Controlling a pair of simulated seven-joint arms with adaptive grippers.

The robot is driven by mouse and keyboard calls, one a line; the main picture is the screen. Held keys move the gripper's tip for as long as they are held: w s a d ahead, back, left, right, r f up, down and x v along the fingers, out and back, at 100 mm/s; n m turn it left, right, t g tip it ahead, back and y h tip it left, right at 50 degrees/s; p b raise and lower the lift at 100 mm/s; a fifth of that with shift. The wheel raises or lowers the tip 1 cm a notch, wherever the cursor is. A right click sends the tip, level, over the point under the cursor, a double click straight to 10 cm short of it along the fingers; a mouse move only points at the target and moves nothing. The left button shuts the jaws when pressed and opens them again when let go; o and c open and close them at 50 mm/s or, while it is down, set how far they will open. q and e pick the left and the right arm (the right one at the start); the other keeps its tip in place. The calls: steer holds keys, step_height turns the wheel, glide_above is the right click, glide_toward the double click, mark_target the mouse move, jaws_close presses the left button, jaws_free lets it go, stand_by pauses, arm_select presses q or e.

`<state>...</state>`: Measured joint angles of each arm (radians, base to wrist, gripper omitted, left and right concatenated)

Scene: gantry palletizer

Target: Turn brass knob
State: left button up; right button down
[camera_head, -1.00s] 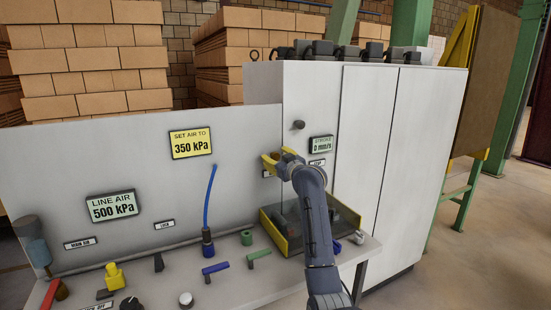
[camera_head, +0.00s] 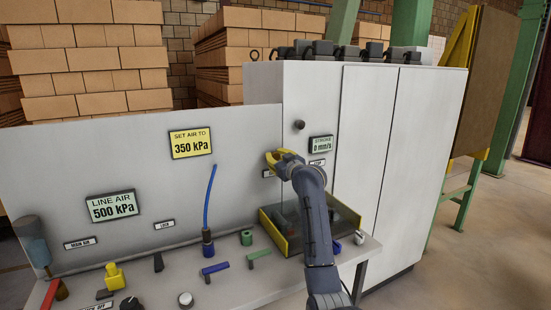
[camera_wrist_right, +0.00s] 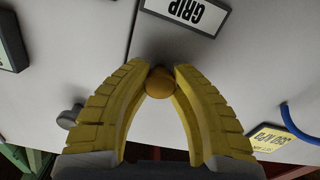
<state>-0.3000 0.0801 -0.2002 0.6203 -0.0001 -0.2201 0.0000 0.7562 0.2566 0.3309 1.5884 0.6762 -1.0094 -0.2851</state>
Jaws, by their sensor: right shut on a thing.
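The brass knob (camera_wrist_right: 160,83) sits between the tips of my right gripper's yellow fingers in the right wrist view, close to the panel. My right gripper (camera_wrist_right: 160,80) is shut on it, with a finger against each side. In the head view the right gripper (camera_head: 272,158) is at the panel face, left of the cabinet's doors, and hides the knob. A label reading GRIP (camera_wrist_right: 188,12) is on the panel beside the knob. My left gripper is not in view.
A yellow-edged tray (camera_head: 272,233) stands below my right arm on the bench. Blue (camera_head: 215,268) and green (camera_head: 259,254) valve handles lie left of it. A dark round knob (camera_head: 299,124) sticks out above the gripper. Signs read SET AIR TO 350 kPa (camera_head: 191,143) and LINE AIR 500 kPa (camera_head: 111,207).

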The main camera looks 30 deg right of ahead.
steer(key=shift+m, duration=1.2)
steer(key=c, duration=1)
jaws_free()
steer(key=s, duration=0.4)
steer(key=s+a, duration=0.1)
steer(key=s, duration=0.7)
steer(key=shift+a, duration=0.15)
